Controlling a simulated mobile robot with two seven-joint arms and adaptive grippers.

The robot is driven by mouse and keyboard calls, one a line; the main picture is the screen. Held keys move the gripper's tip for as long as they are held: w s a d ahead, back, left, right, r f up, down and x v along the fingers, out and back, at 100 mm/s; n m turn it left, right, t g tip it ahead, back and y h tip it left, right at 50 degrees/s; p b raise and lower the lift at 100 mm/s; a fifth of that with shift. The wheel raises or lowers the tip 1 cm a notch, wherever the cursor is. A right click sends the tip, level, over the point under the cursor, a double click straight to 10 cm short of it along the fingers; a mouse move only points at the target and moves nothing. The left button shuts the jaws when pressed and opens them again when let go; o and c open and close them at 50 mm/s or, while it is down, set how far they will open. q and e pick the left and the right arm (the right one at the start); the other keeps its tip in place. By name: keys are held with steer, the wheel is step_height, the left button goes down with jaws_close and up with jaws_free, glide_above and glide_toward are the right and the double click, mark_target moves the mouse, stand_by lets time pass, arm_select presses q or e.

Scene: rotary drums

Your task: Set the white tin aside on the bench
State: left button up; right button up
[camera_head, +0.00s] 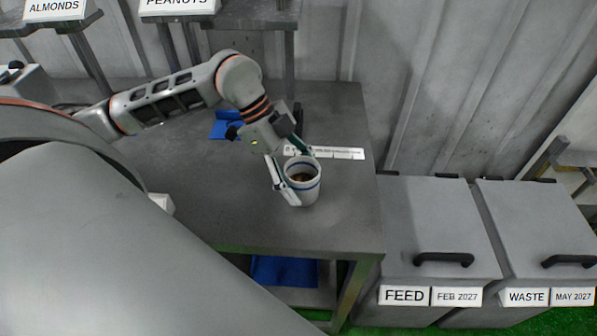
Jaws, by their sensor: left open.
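The white tin (304,192) stands upright on the grey bench (220,215), near its right side. The jaws are open around the tin. Whether the fingers touch it I cannot tell. My right gripper is not in view.
A ruler-like white strip (336,152) and a blue item (222,125) lie behind the tin. Two closed bins, FEED (440,225) and WASTE (530,215), stand right of the bench. Free bench surface lies left and in front of the tin.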

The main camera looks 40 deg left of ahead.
mark_target(290, 166)
arm_select(q)
steer(key=shift+a+r, duration=0.3)
steer(key=shift+r, duration=0.25)
steer(key=shift+s+a+r, duration=0.2)
steer(key=shift+a+r, duration=0.6)
steer(key=shift+a, duration=0.3)
steer(key=a, duration=0.3)
steer(key=s+a, duration=0.1)
steer(key=a, duration=0.5)
steer(key=shift+s+a, duration=0.15)
steer(key=shift+s, duration=0.15)
steer(key=shift+a, duration=0.7)
steer(key=shift+s, duration=0.15)
